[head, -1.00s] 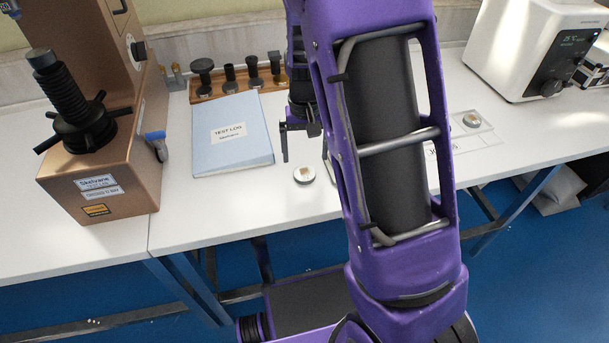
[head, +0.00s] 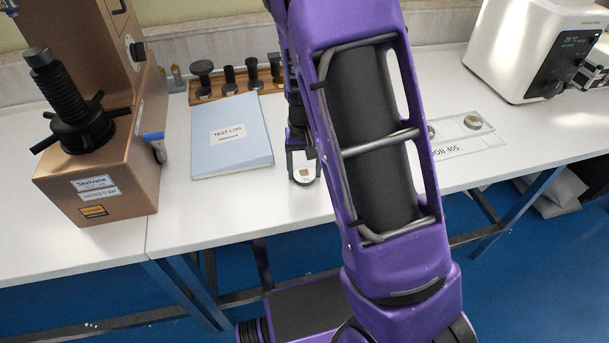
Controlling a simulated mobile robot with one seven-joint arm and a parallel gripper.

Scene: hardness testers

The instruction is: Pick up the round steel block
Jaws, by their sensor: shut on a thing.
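The round steel block (head: 304,176) is a small silvery disc with a brownish square patch on top. It is at the front of the white bench, right of the blue test log binder. My gripper (head: 303,165) points down over it and is shut on it, with a dark finger at its left side and the other side partly hidden by my purple arm. I cannot tell whether the block is touching the bench or slightly raised.
The blue binder (head: 231,135) lies close on the left. A bronze hardness tester (head: 100,190) stands further left. A wooden rack (head: 207,99) of dark tools is behind. A marked sheet (head: 470,143) with round pieces lies right, before a white instrument (head: 525,50).

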